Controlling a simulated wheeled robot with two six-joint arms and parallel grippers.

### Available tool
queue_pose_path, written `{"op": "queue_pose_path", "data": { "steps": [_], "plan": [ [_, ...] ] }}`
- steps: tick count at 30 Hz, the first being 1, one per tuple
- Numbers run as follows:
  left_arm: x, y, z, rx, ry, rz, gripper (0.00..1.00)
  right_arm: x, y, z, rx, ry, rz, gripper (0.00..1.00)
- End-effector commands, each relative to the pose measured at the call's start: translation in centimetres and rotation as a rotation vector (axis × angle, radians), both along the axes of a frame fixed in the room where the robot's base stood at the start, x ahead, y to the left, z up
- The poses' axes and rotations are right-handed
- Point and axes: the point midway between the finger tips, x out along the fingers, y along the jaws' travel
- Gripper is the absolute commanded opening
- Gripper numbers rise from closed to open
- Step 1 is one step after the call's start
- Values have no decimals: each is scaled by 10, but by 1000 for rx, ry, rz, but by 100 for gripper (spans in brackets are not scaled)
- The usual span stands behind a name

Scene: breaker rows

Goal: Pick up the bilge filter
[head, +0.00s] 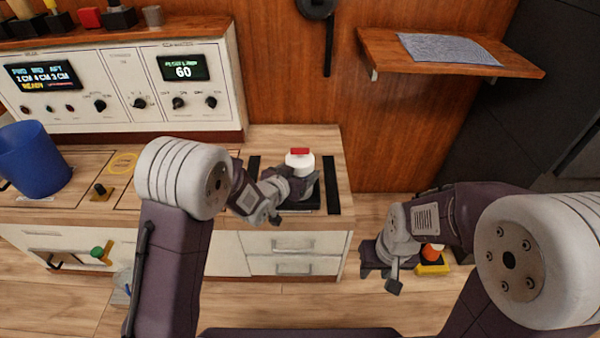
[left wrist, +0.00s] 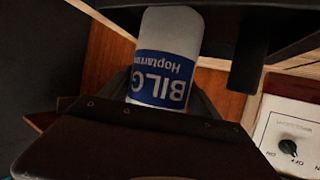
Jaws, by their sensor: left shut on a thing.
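The bilge filter is a white cylinder with a red top (head: 299,160), at the right end of the counter in the head view. In the left wrist view the white cylinder with a blue label (left wrist: 165,75) sits between the dark fingers, its "BILG" lettering upside down. My left gripper (head: 302,184) is shut on the filter. Its fingers partly hide the filter's lower part, and I cannot tell whether the filter touches the dark surface under it. My right gripper (head: 381,268) is low, right of the counter, apart from the filter; its jaw opening is unclear.
A white control panel (head: 120,90) with screens and knobs stands behind the counter. A blue bucket (head: 30,160) is at the left. A wooden shelf (head: 450,58) juts from the wall at the right. A yellow and orange item (head: 433,262) is beside my right gripper.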

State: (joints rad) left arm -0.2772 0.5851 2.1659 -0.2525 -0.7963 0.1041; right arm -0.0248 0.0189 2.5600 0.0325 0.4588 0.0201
Motion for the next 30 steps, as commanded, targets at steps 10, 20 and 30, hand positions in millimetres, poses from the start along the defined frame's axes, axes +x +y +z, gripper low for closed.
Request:
{"op": "queue_pose_path", "data": {
  "steps": [10, 20, 30],
  "plan": [
    [-5, -10, 50, -3, -5, -5, 0, 0, 0, 36, 0, 0, 0, 36],
    [-42, -72, 95, -3, -5, -6, 0, 0, 0, 71, 0, 0, 0, 36],
    [-59, -100, 110, -3, -4, -1, 0, 0, 0, 83, 0, 0, 0, 36]
  ]
}}
